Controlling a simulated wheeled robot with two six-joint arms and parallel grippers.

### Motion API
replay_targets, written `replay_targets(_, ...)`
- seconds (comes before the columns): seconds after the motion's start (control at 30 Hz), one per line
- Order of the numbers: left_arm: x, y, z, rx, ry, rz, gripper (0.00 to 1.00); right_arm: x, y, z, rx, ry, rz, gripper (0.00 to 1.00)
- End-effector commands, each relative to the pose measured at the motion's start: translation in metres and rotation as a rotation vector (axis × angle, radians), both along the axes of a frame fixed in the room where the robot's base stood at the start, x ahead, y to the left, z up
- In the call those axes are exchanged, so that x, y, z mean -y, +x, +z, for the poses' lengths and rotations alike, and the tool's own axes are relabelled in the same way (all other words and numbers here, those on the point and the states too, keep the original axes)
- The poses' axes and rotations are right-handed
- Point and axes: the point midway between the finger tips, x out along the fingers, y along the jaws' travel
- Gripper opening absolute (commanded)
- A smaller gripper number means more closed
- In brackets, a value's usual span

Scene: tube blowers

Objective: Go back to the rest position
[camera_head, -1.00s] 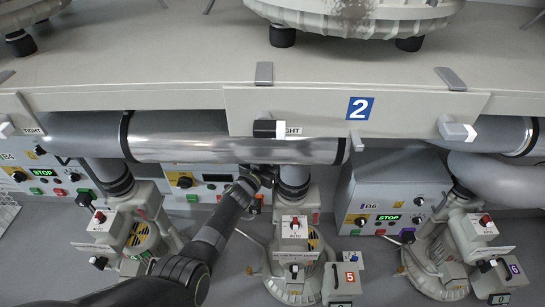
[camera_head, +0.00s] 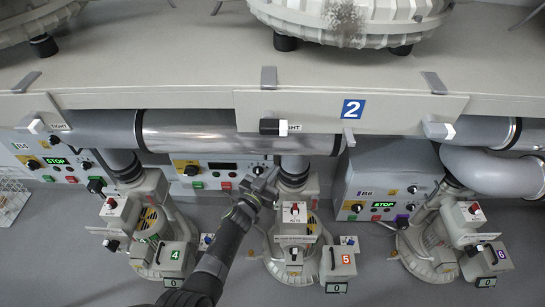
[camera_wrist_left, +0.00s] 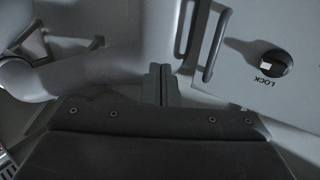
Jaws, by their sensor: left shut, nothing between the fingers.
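My left gripper (camera_head: 268,182) is in front of the middle blower, just below the large metal pipe (camera_head: 235,135), beside the grey control box (camera_head: 217,172) and the blower's vertical pipe. Its jaws are closed and hold nothing. In the left wrist view the shut fingers (camera_wrist_left: 160,83) show at the centre, pointing toward grey machine parts. A dark LOCK knob (camera_wrist_left: 274,62) on a light panel shows to their right. My left arm comes up from the bottom of the head view. My right gripper is in neither view now.
Blower units marked 4 (camera_head: 174,254), 5 (camera_head: 345,257) and 6 (camera_head: 501,254) stand on the floor below the shelf (camera_head: 180,70). Another control box (camera_head: 385,190) is right of my gripper. Grey floor (camera_head: 90,270) is open at the lower left.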

Motion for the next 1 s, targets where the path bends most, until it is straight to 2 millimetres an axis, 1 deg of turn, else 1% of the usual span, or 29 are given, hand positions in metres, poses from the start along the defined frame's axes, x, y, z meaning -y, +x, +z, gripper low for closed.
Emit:
replay_targets(0.03, 0.0, -0.008, 0.002, -0.002, -0.001, 0.001, 0.0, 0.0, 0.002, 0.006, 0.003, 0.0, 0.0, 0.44)
replay_targets(0.2, 0.001, -0.022, 0.001, 0.0, -0.002, -0.001, 0.0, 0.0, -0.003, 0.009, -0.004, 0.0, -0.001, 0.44)
replay_targets(0.33, 0.001, -0.026, 0.001, 0.0, -0.001, -0.001, 0.0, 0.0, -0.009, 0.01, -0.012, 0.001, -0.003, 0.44)
replay_targets(0.47, 0.001, -0.026, 0.0, 0.0, -0.001, -0.001, 0.0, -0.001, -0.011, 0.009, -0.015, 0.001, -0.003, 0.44)
replay_targets(0.57, -0.002, -0.028, -0.006, -0.012, 0.002, 0.008, 0.0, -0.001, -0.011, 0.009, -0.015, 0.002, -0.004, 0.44)
replay_targets(0.67, -0.019, -0.038, -0.031, -0.067, 0.017, 0.048, 0.0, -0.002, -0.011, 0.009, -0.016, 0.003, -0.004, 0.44)
replay_targets(0.77, -0.049, -0.061, -0.077, -0.174, 0.05, 0.122, 0.0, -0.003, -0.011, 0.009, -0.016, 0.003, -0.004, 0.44)
replay_targets(0.8, -0.064, -0.073, -0.099, -0.228, 0.067, 0.157, 0.0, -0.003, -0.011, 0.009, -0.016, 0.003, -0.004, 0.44)
replay_targets(0.87, -0.086, -0.097, -0.133, -0.315, 0.095, 0.209, 0.0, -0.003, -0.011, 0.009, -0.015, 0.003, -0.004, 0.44)
replay_targets(0.9, -0.101, -0.114, -0.154, -0.373, 0.114, 0.242, 0.0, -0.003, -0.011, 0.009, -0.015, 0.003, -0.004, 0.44)
replay_targets(0.97, -0.123, -0.141, -0.184, -0.462, 0.145, 0.287, 0.0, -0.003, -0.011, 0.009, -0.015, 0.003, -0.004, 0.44)
replay_targets(1.0, -0.137, -0.161, -0.204, -0.521, 0.166, 0.314, 0.0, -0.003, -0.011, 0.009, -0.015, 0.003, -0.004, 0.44)
